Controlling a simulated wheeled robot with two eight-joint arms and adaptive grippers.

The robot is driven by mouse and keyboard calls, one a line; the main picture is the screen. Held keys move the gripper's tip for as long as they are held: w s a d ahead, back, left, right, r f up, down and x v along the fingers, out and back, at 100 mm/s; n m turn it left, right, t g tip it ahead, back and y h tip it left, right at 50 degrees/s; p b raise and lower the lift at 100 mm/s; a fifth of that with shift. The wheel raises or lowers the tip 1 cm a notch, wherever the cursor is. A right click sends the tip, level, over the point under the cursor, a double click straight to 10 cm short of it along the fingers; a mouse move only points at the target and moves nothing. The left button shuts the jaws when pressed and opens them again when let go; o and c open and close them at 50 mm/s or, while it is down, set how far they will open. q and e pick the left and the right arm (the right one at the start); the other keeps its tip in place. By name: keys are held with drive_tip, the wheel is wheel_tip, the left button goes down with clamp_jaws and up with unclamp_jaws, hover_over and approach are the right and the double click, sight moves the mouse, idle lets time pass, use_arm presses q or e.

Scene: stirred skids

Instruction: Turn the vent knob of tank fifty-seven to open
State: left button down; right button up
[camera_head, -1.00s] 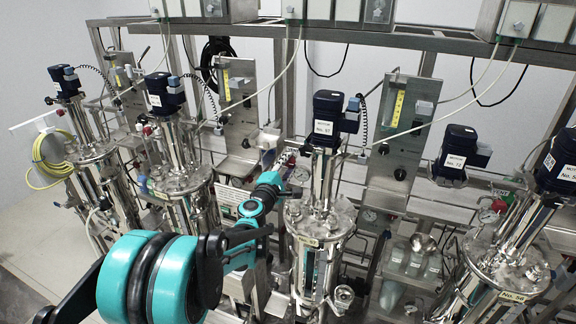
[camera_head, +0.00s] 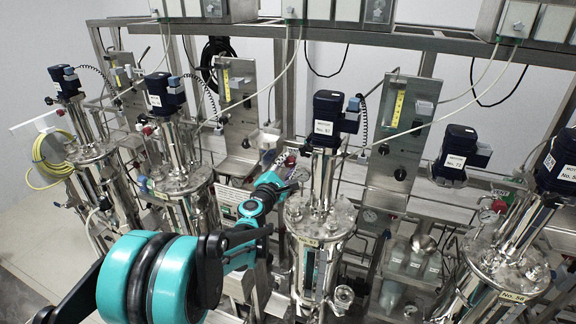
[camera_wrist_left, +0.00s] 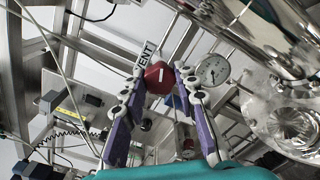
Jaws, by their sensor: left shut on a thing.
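The vent knob (camera_wrist_left: 159,77) is red with a white mark, beside a white VENT label (camera_wrist_left: 146,58) in the left wrist view. The mark runs roughly up and down in that picture. My left gripper (camera_wrist_left: 161,82) has its purple fingers closed on both sides of the knob. In the head view my left gripper (camera_head: 284,160) is at the piping just left of tank fifty-seven (camera_head: 320,222), a steel vessel under a dark motor labelled No. 57 (camera_head: 323,127). The knob is small and partly covered there. My right gripper is in neither view.
A round pressure gauge (camera_wrist_left: 213,70) sits close to the knob. Tank 58 (camera_head: 510,265) stands at the right, and other steel tanks (camera_head: 180,180) stand at the left. A panel with a yellow scale (camera_head: 398,108) rises behind. Thin tubes and cables cross above.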

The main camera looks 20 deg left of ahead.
use_arm(q)
drive_tip(key=c, duration=1.2)
unclamp_jaws()
drive_tip(key=shift+o, duration=0.2)
drive_tip(key=s, duration=1.2)
